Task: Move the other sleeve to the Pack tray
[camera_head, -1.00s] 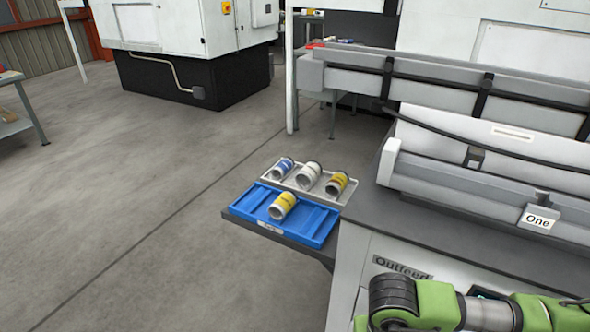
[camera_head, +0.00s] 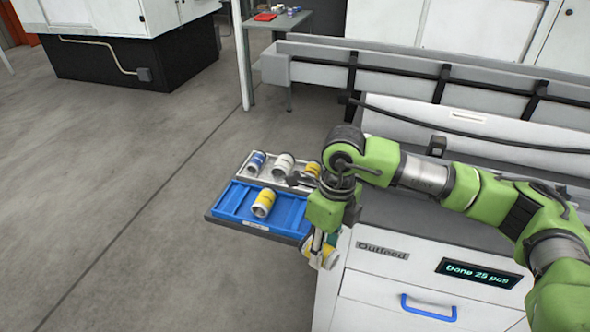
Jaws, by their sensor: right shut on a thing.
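My right gripper (camera_head: 317,243) points down at the front edge of the machine, just right of the blue tray. It is shut on a yellow and white sleeve (camera_head: 327,258), partly hidden by the fingers. The blue tray (camera_head: 233,203) has a small label on its front edge, too small to read. One yellow and white sleeve (camera_head: 263,203) lies in it. Behind it, a grey tray (camera_head: 243,171) holds a blue and white sleeve (camera_head: 257,160), a mostly white sleeve (camera_head: 283,164) and a yellow one (camera_head: 313,169). My left gripper is not in view.
The trays sit on a dark shelf beside the machine's Outfeed drawer (camera_head: 383,249). The drawer has a blue handle (camera_head: 428,309), and a display (camera_head: 478,273) reads "Done 25 pcs". A side table (camera_head: 278,21) stands at the back. Open floor lies left of the trays.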

